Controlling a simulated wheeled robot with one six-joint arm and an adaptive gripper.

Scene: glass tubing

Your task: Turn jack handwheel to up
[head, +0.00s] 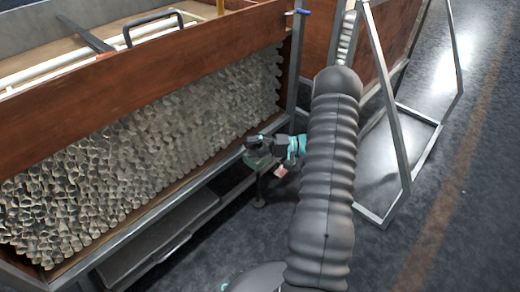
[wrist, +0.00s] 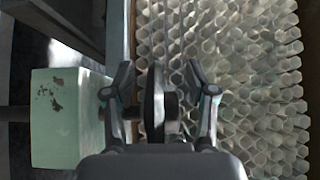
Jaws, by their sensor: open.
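The jack's handwheel (wrist: 157,102) is a dark disc seen nearly edge-on in the wrist view. My gripper (wrist: 163,82) is open, with one finger on each side of the wheel. I cannot tell whether either finger touches it. The jack's pale green, chipped body (wrist: 58,118) is at the left, with a shaft reaching towards the wheel. In the head view my gripper (head: 257,144) is at the green jack (head: 257,163), by the crate's lower frame. The wheel is too small and dark there to make out its turn position.
A wooden crate (head: 120,70) packed with glass tubes (head: 130,170) fills the left; tube ends lie close behind my gripper in the wrist view. A grey metal frame (head: 388,95) stands at the right. Floor (head: 480,200) is clear at far right.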

